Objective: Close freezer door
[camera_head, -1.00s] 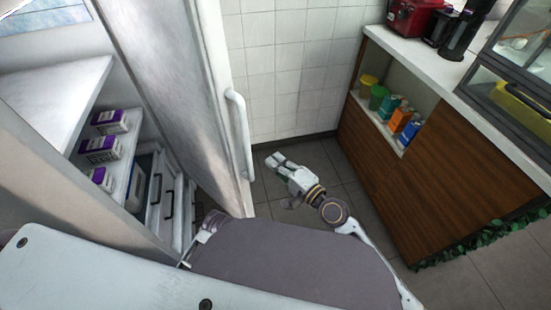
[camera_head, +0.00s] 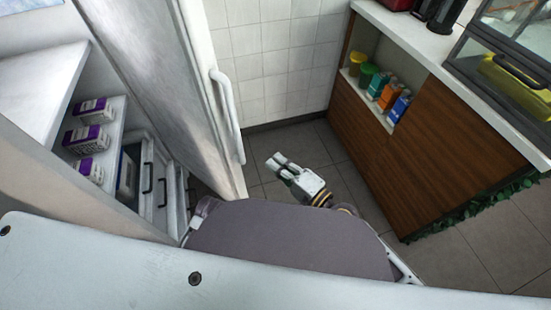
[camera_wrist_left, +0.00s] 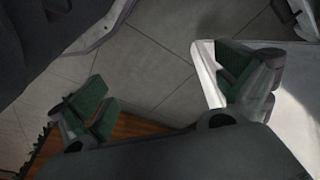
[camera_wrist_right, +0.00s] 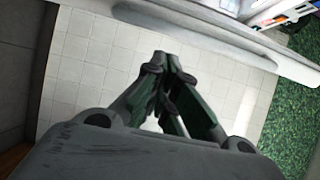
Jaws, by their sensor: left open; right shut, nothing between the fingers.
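The freezer door (camera_head: 165,85) stands open at the left of the head view, with a long white vertical handle (camera_head: 228,115) near its edge. The open freezer compartment shows to its left, with shelves and drawers. My right gripper (camera_head: 276,162) is shut and empty, to the right of the door's lower edge and apart from it. In the right wrist view the gripper (camera_wrist_right: 168,58) points toward a white panel with a long pale bar (camera_wrist_right: 190,35). My left gripper (camera_wrist_left: 165,90) is open and empty in the left wrist view; the head view does not show its fingers.
Several purple-and-white cartons (camera_head: 90,138) stand on a freezer shelf (camera_head: 106,165).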

